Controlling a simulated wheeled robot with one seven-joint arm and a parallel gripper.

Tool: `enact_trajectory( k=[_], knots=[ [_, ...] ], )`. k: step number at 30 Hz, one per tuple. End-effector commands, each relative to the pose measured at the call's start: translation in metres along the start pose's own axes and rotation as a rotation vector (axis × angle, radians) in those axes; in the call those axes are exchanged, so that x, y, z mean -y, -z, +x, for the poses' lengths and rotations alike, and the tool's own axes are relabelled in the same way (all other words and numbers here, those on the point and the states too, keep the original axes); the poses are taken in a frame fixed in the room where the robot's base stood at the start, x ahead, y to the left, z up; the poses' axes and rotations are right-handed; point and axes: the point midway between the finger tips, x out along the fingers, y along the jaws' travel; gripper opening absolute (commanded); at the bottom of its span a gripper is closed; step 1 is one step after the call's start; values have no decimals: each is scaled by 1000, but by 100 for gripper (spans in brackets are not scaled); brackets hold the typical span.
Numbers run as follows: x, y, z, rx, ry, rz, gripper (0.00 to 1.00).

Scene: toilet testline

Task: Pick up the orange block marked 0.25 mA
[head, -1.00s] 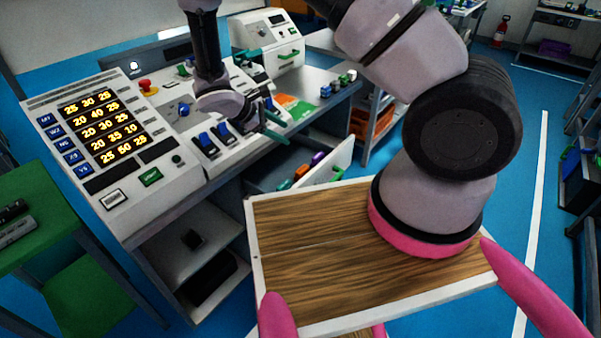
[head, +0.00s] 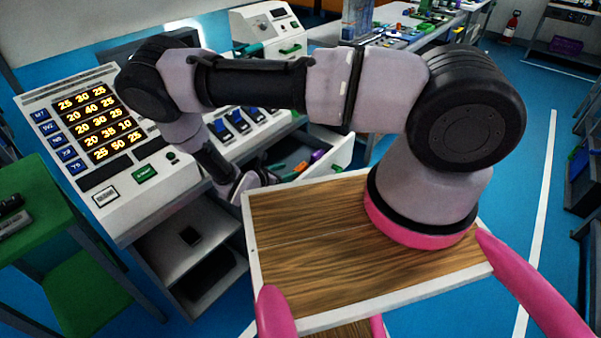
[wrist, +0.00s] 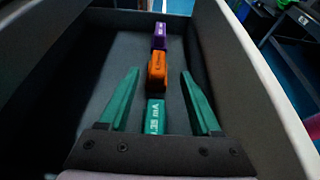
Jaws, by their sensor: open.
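The orange block (wrist: 157,68) stands in the middle of the open drawer in the wrist view. Its dark marking is too small to read. In the head view it also shows as a small orange patch (head: 301,167) in the drawer. My gripper (wrist: 163,74) is open and empty, with its two green fingers reaching into the drawer either side of the row of blocks. A teal block (wrist: 154,116) with white marking lies between the fingers, nearer the palm. The orange block is farther on, around fingertip level. In the head view my arm partly hides the gripper.
A purple block (wrist: 159,36) stands beyond the orange one in the same row. The drawer walls (wrist: 244,75) rise close on both sides. The test console (head: 75,120) stands left of the drawer. Clear drawer floor shows left of the blocks.

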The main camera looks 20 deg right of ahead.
Motion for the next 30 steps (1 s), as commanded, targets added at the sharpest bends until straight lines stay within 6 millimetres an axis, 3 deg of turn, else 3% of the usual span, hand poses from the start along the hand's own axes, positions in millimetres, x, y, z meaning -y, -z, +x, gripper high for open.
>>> enact_trajectory(
  k=[15,22,27,30],
  knots=[
    [-2,5,58,0,2,2,65],
    [-3,5,60,-1,1,2,65],
    [-2,5,60,-1,1,2,0],
    [-2,4,60,0,1,2,0]
  ],
)
